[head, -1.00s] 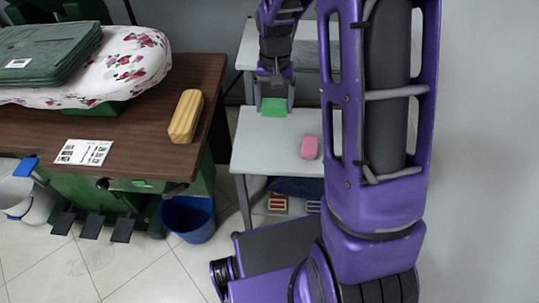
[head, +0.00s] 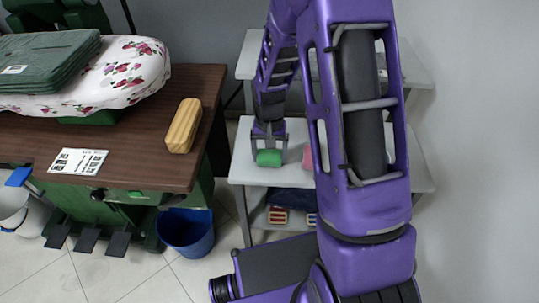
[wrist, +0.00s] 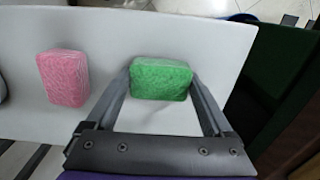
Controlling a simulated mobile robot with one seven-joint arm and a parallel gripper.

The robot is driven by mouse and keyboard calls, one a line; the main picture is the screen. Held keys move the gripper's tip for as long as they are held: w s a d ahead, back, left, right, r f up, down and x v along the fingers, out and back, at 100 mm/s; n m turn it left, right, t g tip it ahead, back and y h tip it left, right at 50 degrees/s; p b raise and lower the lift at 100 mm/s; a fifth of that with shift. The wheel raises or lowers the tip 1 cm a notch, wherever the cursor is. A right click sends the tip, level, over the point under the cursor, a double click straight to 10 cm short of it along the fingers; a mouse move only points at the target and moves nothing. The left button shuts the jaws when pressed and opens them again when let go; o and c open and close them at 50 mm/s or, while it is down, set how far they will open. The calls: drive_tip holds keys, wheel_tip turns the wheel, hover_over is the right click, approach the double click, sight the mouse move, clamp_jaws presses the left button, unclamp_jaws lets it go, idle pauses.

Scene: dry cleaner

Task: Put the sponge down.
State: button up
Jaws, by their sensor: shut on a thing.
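The green sponge (head: 269,158) is between the fingers of my gripper (head: 269,150), over the grey-white shelf (head: 243,167). My gripper is shut on it. In the wrist view the green sponge (wrist: 160,79) sits between the two grey fingertips. I cannot tell whether its underside touches the shelf. A pink sponge (wrist: 63,78) lies on the shelf beside it, apart from my gripper. In the head view the pink sponge (head: 307,157) is partly hidden by my arm.
A brown table (head: 130,165) stands left with a wooden block (head: 184,125), a printed sheet (head: 78,161), a floral ironing pad and folded green cloth. A blue bin (head: 187,232) stands on the floor. Brushes (head: 278,215) lie on a lower shelf. Bare shelf surrounds the sponges.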

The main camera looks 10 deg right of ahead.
sight(270, 154)
drive_tip(key=o, duration=0.9)
drive_tip(key=shift+f, duration=0.1)
drive_tip(key=shift+o, duration=0.2)
wheel_tip(270, 154, up, 12)
drive_tip(key=p, duration=0.2)
drive_tip(key=shift+r, duration=0.2)
